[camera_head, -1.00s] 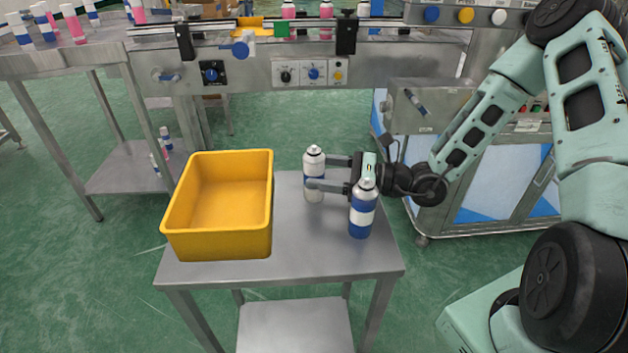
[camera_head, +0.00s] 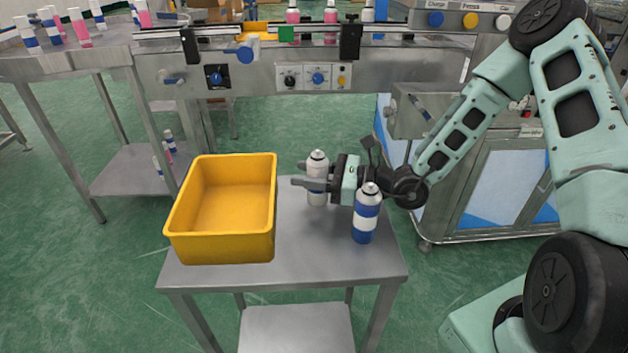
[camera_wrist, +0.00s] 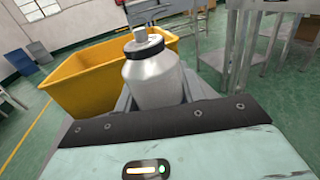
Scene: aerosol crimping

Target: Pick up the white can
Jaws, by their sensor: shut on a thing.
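The white can (camera_head: 318,193) stands upright on the small metal table, right of the yellow bin. It also shows close up in the wrist view (camera_wrist: 153,80), with a white nozzle and a dark ring at its neck. My gripper (camera_head: 307,184) comes in from the right and is shut on the white can, one finger across its near side. The can's lower part is hidden by the gripper in the wrist view. I cannot tell whether its base is off the table.
A blue and white can (camera_head: 366,214) stands just below my wrist, close to the gripper. The yellow bin (camera_head: 222,248) fills the table's left side. The table's front middle (camera_head: 300,258) is clear. A conveyor machine (camera_head: 370,77) stands behind.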

